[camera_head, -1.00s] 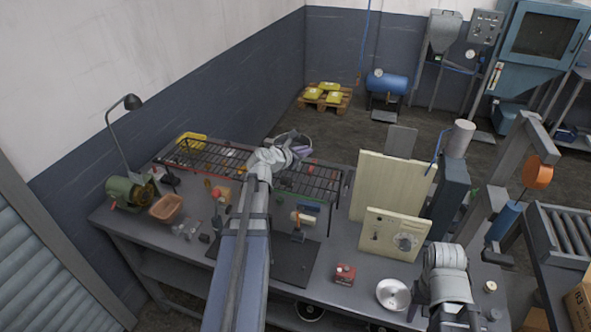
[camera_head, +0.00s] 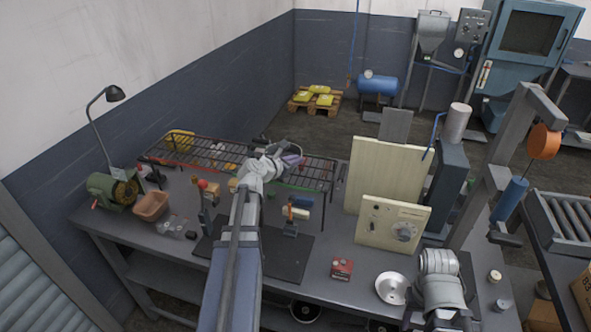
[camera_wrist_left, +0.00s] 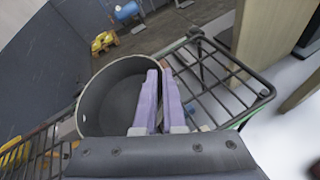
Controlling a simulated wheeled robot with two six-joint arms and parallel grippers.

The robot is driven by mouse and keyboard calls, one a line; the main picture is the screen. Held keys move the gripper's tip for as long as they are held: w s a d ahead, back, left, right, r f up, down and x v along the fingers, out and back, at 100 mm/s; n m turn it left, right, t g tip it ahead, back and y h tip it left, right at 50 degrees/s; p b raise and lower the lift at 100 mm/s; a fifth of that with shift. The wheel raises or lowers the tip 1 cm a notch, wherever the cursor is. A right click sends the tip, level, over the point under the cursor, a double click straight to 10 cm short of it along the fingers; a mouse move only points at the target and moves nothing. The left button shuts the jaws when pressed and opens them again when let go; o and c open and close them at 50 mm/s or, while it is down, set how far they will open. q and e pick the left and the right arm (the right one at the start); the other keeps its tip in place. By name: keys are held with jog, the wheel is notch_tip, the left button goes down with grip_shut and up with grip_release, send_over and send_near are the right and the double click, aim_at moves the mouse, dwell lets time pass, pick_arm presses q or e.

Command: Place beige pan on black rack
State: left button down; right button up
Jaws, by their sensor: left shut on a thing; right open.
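The pan (camera_wrist_left: 112,104) shows in the left wrist view as a round, grey-beige vessel with its open top towards the camera. My left gripper (camera_wrist_left: 158,85) has purple fingers shut on the pan at its right side. In the head view my left gripper (camera_head: 291,158) is over the black wire rack (camera_head: 318,176), and the pan is mostly hidden there. The rack's bars also show in the left wrist view (camera_wrist_left: 228,84), right of and below the pan. I cannot tell whether the pan touches the rack. My right arm shows at the lower right, but its fingers do not.
More rack with yellow and red items (camera_head: 183,148) lies left of the gripper. Pale upright panels (camera_head: 393,220) stand to its right.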

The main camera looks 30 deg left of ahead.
pick_arm(q)
jog(key=shift+f+b, duration=0.3)
jog(key=shift+f, duration=0.5)
pick_arm(e)
jog(key=shift+f, duration=0.85)
pick_arm(q)
jog(key=shift+f, duration=0.2)
jog(key=c, duration=1)
grip_release()
pick_arm(e)
jog(key=shift+f, duration=0.1)
pick_arm(q)
jog(key=shift+r, duration=0.2)
jog(key=shift+s+r, duration=0.2)
jog(key=shift+s, duration=0.1)
jog(key=p+v, duration=0.4)
jog(key=v, duration=0.7)
jog(key=shift+s, duration=0.15)
pick_arm(e)
notch_tip(320, 180, up, 5)
jog(key=shift+f, duration=0.15)
